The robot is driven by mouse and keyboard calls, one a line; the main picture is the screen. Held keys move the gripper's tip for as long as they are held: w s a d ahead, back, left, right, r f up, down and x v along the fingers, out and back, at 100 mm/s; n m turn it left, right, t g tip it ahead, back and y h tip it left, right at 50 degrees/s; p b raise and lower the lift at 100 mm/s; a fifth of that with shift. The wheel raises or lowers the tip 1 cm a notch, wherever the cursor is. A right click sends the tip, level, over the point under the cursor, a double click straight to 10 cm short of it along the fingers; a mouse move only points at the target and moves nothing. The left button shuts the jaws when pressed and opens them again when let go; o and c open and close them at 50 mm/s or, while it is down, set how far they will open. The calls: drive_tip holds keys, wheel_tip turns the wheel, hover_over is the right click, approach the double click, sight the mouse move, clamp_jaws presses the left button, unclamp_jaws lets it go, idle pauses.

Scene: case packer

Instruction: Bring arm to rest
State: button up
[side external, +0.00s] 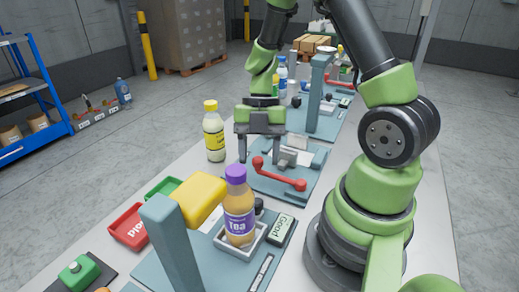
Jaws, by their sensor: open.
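My gripper (262,150) is at the end of my green and black arm, pointing down over the middle of the long table. Its two dark fingers are spread apart and nothing shows between them. It hangs above a blue-grey fixture plate (280,188) with a red handle (279,176). How far the fingertips are above the plate is hard to tell. My arm reaches back from its base at the right side of the table.
A yellow-capped bottle (214,135) stands left of my gripper. A purple-capped tea bottle (238,207) stands in a white tray (258,243) at the front, near a yellow block (198,196) and a blue-grey post (173,240). A red bin (127,228) is at left. Another post (318,95) stands behind.

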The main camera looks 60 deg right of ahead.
drive_tip(key=shift+d+r, duration=0.1)
drive_tip(key=shift+r, duration=0.2)
drive_tip(key=shift+w, duration=0.1)
drive_tip(key=w+r+m+t+h, duration=0.2)
drive_tip(key=w+r+m+t, duration=0.4)
drive_tip(key=w+r+t, duration=0.25)
wheel_tip(320, 180, up, 10)
drive_tip(key=s+d+m+t+h, duration=0.1)
drive_tip(key=d+m+t+h, duration=0.15)
drive_tip(key=m+h, duration=0.45)
drive_tip(key=s+a+m+g+y, duration=0.1)
drive_tip(key=s+a+m+y, duration=0.2)
drive_tip(key=s+a+m, duration=0.2)
drive_tip(key=s+a+m+g+y, duration=0.1)
drive_tip(key=s+a+m+y, duration=0.3)
drive_tip(key=s+m, duration=0.4)
drive_tip(key=shift+s+a+r, duration=0.25)
drive_tip(key=shift+s+a, duration=0.4)
drive_tip(key=shift+s, duration=0.3)
